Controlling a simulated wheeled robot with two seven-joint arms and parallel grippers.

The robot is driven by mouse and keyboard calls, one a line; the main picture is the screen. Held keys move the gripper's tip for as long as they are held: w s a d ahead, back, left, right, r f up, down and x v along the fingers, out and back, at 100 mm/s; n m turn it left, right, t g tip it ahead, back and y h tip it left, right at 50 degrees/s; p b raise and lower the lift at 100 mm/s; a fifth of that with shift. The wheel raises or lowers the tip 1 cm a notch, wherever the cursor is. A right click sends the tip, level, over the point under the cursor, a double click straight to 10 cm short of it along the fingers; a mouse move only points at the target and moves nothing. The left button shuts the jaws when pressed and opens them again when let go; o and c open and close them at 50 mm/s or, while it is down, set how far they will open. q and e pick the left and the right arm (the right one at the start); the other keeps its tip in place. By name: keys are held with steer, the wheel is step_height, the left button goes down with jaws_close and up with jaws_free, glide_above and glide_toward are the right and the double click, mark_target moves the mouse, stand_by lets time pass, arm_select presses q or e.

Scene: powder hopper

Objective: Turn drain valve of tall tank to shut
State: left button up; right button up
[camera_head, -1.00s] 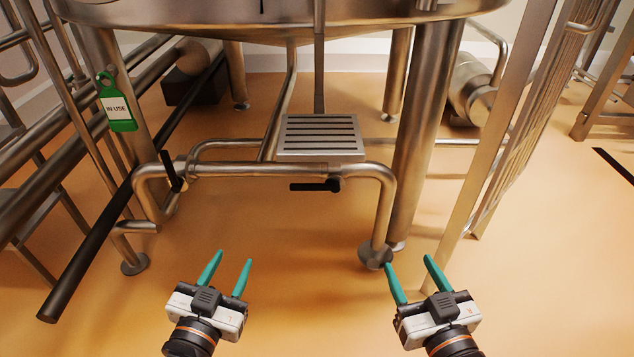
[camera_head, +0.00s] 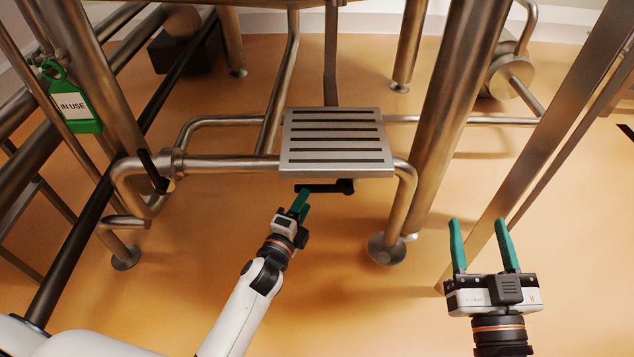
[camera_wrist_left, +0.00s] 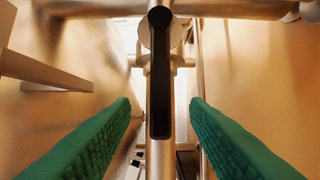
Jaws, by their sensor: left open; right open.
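A black valve handle (camera_head: 328,187) lies level under the slatted step on the horizontal pipe below the tall tank. My left gripper (camera_head: 300,200) is at the left end of this handle, fingers open. In the left wrist view the black handle (camera_wrist_left: 160,85) runs lengthwise between the two green fingers, with a gap on each side; neither finger touches it. A second black handle (camera_head: 152,170) stands tilted on the pipe at the left. My right gripper (camera_head: 482,245) is open and empty at the lower right. The valve body is hidden by the step in the head view.
The slatted metal step (camera_head: 337,143) hangs just above the handle. Pipes (camera_head: 225,165) and a thick tank leg (camera_head: 455,110) surround it. A green "IN USE" tag (camera_head: 75,105) hangs at the left. The floor (camera_head: 350,300) between the grippers is clear.

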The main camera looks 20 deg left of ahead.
mark_target(315, 183)
arm_select(q)
steer(key=w, duration=0.2)
steer(key=w+b, duration=0.1)
steer(key=w, duration=0.3)
steer(key=shift+w+d+f+b, duration=0.1)
steer(key=shift+w+d+b, duration=0.2)
steer(key=shift+w+d, duration=0.1)
steer(key=shift+w, duration=0.45)
arm_select(e)
steer(key=s+r+t+y, duration=0.1)
steer(key=s+r+t, duration=0.2)
steer(key=r+t, duration=0.2)
steer(key=shift+r+y, duration=0.4)
steer(key=shift+r, duration=0.35)
steer(key=shift+a, duration=0.15)
arm_select(q)
jaws_close()
